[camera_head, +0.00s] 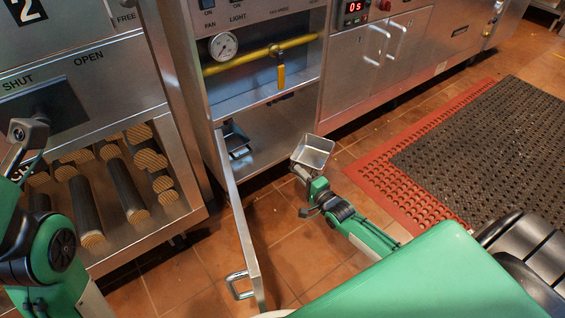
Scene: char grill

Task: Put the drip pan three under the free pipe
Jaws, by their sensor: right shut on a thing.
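A small silver square pan (316,148) is held in my right gripper (300,171), just in front of the open cabinet. Its open side faces up, slightly tilted; no number is readable on it. My right gripper is shut on its near left side. A dark tray (237,143) stands inside the cabinet at the left. A yellow pipe (237,64) with a yellow lever runs across the cabinet above. A "FREE" label (127,18) shows at the upper left, but I cannot tell which pipe it marks. My left arm is at the left edge; its gripper's state is unclear.
The open cabinet door (236,215) stands out toward me, left of my right gripper. A rack of round logs (125,190) is at the left. Closed steel cabinets (375,55) are at the right. Tiled floor and a red-edged black mat (480,140) lie clear.

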